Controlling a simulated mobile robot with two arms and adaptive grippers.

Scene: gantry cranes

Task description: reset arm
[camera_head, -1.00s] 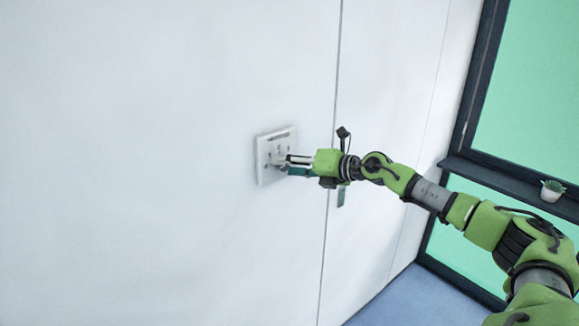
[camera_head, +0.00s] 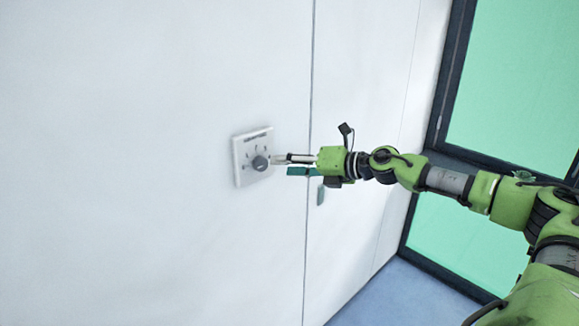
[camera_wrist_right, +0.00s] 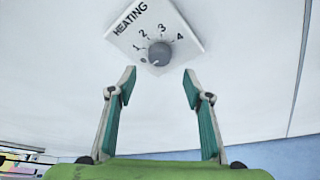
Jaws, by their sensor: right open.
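My right gripper (camera_head: 281,163) is at the end of the green arm that comes in from the right. It is open and empty, with its fingertips just right of the grey knob (camera_head: 260,163) on the white wall panel (camera_head: 243,174). In the right wrist view the two teal-padded fingers (camera_wrist_right: 158,82) stand wide apart, with nothing between them. Beyond them is the knob (camera_wrist_right: 159,53) on the panel (camera_wrist_right: 184,40) marked HEATING with the numbers 1 to 4. The fingers appear clear of the knob. My left gripper is not in view.
The white wall (camera_head: 120,200) fills the left and middle, with a vertical seam right of the panel. A dark-framed window (camera_head: 500,80) with green panes is at the right. Blue floor (camera_head: 400,295) shows below.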

